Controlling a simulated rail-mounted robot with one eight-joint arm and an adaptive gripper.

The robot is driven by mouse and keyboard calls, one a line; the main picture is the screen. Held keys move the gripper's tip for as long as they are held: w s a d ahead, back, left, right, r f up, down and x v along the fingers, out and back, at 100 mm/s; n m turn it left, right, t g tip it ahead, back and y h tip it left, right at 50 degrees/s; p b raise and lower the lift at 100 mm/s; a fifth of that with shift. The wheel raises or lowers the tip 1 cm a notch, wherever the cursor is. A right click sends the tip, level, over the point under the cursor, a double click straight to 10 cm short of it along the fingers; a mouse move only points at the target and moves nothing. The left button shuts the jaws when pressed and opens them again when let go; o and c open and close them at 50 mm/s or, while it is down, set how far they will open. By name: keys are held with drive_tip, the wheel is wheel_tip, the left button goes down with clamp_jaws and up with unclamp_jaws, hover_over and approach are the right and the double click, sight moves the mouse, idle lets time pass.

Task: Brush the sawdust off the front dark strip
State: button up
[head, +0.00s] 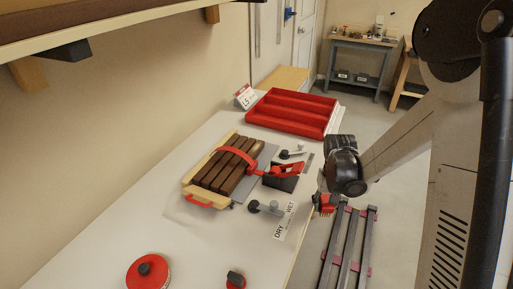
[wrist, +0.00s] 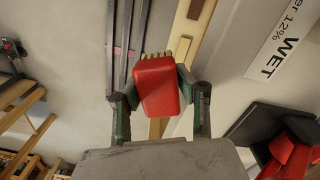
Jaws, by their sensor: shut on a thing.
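Several dark brown strips (head: 228,172) lie side by side in a pale wooden frame (head: 193,186) on the white bench, with a red strap (head: 240,152) across them. Sawdust on them is too small to make out. My gripper (head: 324,196) is off the bench's right edge, to the right of the strips and apart from them. It is shut on a red brush (head: 324,206).
A red clamp tool (head: 286,170) on a dark block, small knobbed pieces and a DRY/WET label (head: 284,222) lie between strips and gripper. A red tray (head: 292,112) stands behind. Red round lidded pieces (head: 148,271) are in front. Grey rails (head: 348,245) stand below my gripper.

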drive_tip(key=shift+a+f, duration=0.2)
drive_tip(key=shift+a, duration=0.55)
drive_tip(key=r+p, duration=0.5)
drive_tip(key=shift+w+a, duration=0.25)
drive_tip(key=shift+w, duration=0.05)
clamp_jaws()
drive_tip(key=shift+a+r, duration=0.15)
